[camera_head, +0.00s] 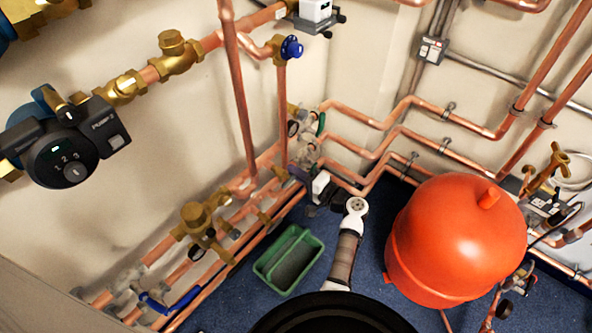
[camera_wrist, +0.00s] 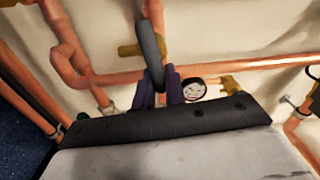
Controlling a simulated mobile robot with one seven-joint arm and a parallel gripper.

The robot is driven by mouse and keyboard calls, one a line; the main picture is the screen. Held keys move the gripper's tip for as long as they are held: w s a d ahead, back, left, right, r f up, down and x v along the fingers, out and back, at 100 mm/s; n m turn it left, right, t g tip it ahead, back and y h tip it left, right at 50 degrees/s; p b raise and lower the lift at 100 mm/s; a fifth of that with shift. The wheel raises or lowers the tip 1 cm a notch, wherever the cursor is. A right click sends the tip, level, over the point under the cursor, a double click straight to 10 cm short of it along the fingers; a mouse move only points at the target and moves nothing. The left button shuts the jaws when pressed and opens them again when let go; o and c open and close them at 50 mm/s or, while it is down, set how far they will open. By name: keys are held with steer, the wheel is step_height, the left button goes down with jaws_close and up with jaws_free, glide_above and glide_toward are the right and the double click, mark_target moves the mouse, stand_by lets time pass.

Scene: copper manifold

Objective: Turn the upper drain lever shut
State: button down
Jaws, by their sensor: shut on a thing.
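In the wrist view a dark grey lever handle (camera_wrist: 149,45) comes down from the top, in front of a copper pipe. Its lower end is between the dark purple fingers of my gripper (camera_wrist: 160,92), which are shut on it. In the head view my gripper (camera_head: 299,173) is low at the back corner, among the pipes and valves, and the held lever is hard to make out there. A green handle (camera_head: 321,123) shows above it in the head view. I cannot tell whether this is the same lever.
A round gauge (camera_wrist: 194,90) is just right of my fingers. Copper pipes run close on both sides. A red tank (camera_head: 455,240) stands to the right of my arm, and a green tray (camera_head: 288,260) lies on the blue floor to its left.

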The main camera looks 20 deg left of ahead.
steer(key=shift+f+m, duration=0.2)
steer(key=shift+m, duration=0.6)
steer(key=shift+f, duration=0.1)
steer(key=c, duration=1.5)
jaws_free()
steer(key=shift+o, duration=0.2)
steer(key=shift+d, duration=0.1)
steer(key=b+v, duration=0.1)
steer(key=v, duration=1.2)
steer(key=shift+s+d, duration=0.15)
steer(key=shift+d, duration=0.2)
